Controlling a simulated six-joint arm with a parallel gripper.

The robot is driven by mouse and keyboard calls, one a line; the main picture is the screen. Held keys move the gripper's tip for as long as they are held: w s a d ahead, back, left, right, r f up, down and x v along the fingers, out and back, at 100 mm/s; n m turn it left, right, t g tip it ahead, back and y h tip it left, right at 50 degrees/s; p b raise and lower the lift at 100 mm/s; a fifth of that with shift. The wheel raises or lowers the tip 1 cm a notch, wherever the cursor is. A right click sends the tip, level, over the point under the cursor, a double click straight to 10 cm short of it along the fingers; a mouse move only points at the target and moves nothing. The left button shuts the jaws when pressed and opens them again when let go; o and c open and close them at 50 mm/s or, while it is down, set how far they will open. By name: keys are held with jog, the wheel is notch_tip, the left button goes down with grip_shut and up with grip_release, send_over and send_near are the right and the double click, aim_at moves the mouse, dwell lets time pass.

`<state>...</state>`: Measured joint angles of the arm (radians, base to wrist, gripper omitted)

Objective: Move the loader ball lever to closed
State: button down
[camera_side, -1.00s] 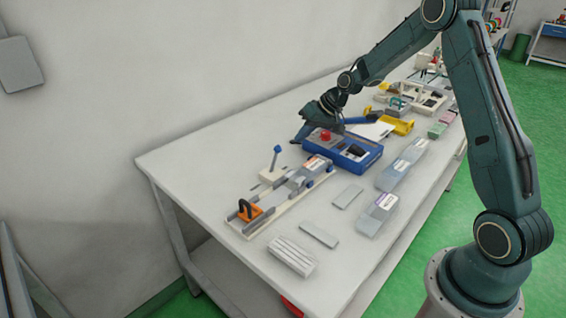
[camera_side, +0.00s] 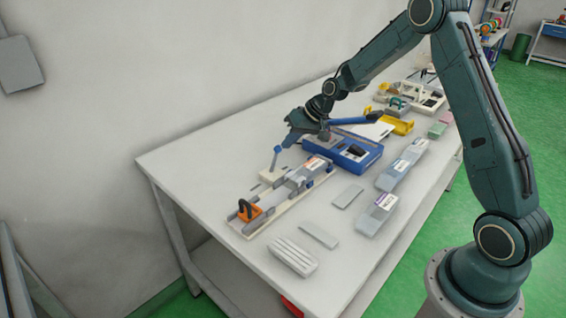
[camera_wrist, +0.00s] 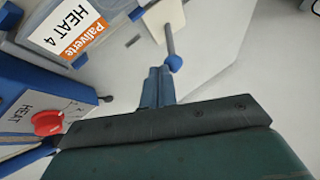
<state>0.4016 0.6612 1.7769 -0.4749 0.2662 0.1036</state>
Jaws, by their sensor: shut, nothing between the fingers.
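The loader ball lever has a blue ball (camera_side: 277,149) on a thin grey shaft. It stands nearly upright, tilted slightly right in the side view, on a cream block (camera_side: 269,177) beside the loader rail. In the wrist view the ball (camera_wrist: 174,62) is right by the fingertips, with the shaft running up to the block (camera_wrist: 163,17). My gripper (camera_side: 288,144) is shut and empty, just right of the ball in the side view. The wrist view also shows its fingers (camera_wrist: 158,72) together, left of the ball. I cannot tell whether they touch it.
A blue heat unit (camera_side: 345,152) stands right of the lever; its red knob (camera_wrist: 47,122) shows in the wrist view. The loader (camera_side: 296,183) with grey cartridges and an orange clamp (camera_side: 244,212) lies in front. Clear table lies left of the lever.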

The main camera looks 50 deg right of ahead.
aim_at(276, 149)
jog(key=shift+a+r+h, duration=0.25)
jog(key=shift+a+h, duration=0.15)
jog(key=shift+a, duration=0.05)
jog(key=shift+a+r+n+h, duration=0.25)
jog(key=shift+a+h, duration=0.3)
jog(key=shift+a, duration=0.15)
jog(key=shift+a+r+n+h, duration=0.2)
jog(key=shift+a+n+h, duration=0.05)
jog(key=shift+a+h, duration=0.35)
jog(key=a+n+h, duration=0.1)
jog(key=a+h, duration=0.2)
jog(key=shift+a+r+h, duration=0.1)
jog(key=shift+a+h, duration=0.15)
jog(key=shift+a, duration=0.05)
jog(key=shift+r, duration=0.15)
jog(key=shift+r, duration=0.65)
jog(key=shift+d+r, duration=0.1)
